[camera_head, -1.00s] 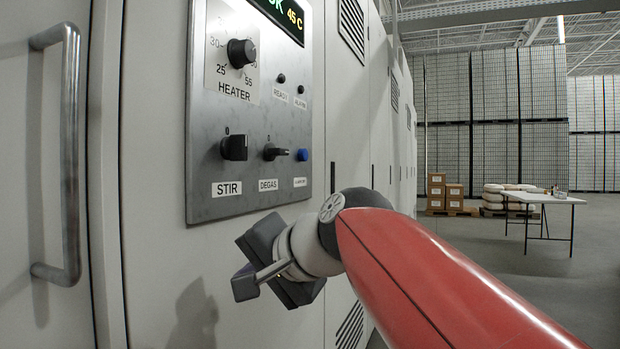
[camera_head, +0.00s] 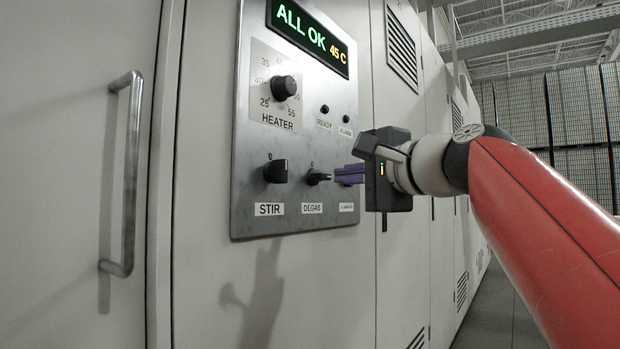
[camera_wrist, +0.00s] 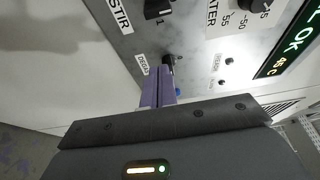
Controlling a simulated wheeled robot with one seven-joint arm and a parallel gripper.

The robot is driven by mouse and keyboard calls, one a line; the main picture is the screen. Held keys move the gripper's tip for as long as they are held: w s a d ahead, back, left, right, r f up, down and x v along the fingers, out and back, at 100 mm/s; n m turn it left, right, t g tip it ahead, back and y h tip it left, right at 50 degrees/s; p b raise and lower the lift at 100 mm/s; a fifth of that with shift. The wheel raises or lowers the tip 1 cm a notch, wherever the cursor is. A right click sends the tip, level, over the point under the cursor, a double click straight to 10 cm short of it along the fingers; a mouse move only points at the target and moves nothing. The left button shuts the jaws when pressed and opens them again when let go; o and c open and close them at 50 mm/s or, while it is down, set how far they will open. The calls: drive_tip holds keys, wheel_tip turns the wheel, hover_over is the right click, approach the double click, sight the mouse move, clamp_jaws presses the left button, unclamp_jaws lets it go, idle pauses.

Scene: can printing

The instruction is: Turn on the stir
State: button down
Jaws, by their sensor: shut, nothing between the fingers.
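The STIR switch (camera_head: 275,171) is a black knob above the STIR label (camera_head: 269,209), at the lower left of the grey control panel. In the wrist view the STIR knob (camera_wrist: 157,9) is at the top edge, partly cut off. My gripper (camera_head: 342,175) is shut and empty, with its purple fingers pointing at the panel's lower right. It is to the right of the DEGAS knob (camera_head: 318,177) and apart from the STIR switch. In the wrist view my fingers (camera_wrist: 158,88) are together, close to the DEGAS knob and partly over a blue button (camera_wrist: 177,92).
The HEATER knob (camera_head: 284,88) is above the STIR switch. READY and ALARM lamps sit to its right. The display (camera_head: 307,36) reads ALL OK 45 C. A metal door handle (camera_head: 127,172) stands out at left. Space in front of the panel's left side is clear.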

sight(280, 171)
drive_tip(key=w+a+p, duration=0.1)
drive_tip(key=w+a, duration=0.4)
drive_tip(key=a, duration=0.2)
drive_tip(key=shift+a, duration=0.4)
drive_tip(key=shift+r+p, duration=0.1)
drive_tip(key=shift+p, duration=0.45)
